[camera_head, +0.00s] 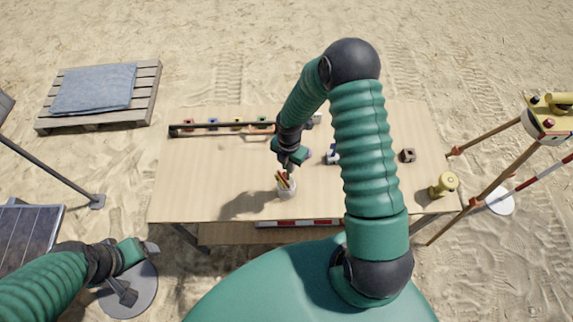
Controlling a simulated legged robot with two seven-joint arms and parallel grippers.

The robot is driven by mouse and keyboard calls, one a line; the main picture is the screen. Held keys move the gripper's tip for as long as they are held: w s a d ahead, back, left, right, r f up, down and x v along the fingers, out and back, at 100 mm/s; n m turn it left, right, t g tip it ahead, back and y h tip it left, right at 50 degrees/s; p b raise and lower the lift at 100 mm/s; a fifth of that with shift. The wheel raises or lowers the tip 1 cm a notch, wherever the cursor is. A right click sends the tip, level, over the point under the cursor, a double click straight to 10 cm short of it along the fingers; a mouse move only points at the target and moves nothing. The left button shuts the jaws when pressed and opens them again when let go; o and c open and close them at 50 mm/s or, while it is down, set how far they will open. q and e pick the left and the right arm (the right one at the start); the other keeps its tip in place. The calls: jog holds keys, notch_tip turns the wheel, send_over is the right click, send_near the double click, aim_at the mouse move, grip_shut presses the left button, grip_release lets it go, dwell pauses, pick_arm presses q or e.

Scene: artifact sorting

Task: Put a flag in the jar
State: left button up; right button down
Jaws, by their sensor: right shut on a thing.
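A small whitish jar (287,191) stands upright near the front edge of the table, left of its middle. Thin red and yellow sticks, which look like flags (282,180), show at its mouth. My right gripper (291,168) points down just above the jar. It is shut on a flag, which is mostly hidden by the gripper and blends with the sticks at the mouth. I cannot tell how far the held flag is inside the jar. My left gripper (148,249) is low at the left, off the table and away from the jar; its jaw opening is unclear.
The wooden table (180,195) has a dark rail (220,128) with several small coloured pieces at the back left. A small brown block (408,155) and a yellow object (443,184) sit at the right.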

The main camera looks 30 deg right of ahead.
jog(key=shift+a+f+b, duration=0.2)
jog(key=shift+f+b, duration=0.4)
jog(key=shift+f, duration=0.35)
jog(key=shift+a+f, duration=0.15)
jog(key=shift+f, duration=0.1)
jog(key=shift+d+f+b, duration=0.5)
jog(key=shift+f+b, duration=0.2)
jog(key=shift+f, duration=0.15)
pick_arm(q)
jog(key=f, duration=0.2)
jog(key=shift+d+f, duration=0.25)
jog(key=shift+f, duration=0.05)
pick_arm(e)
jog(key=shift+a, duration=0.1)
jog(key=c, duration=1.4)
grip_release()
jog(key=shift+a+r, duration=0.1)
jog(key=shift+a, duration=0.15)
pick_arm(q)
jog(key=shift+a, duration=0.35)
pick_arm(e)
jog(key=shift+o, duration=0.2)
pick_arm(q)
jog(key=shift+d, duration=0.25)
pick_arm(e)
jog(key=shift+d, duration=0.2)
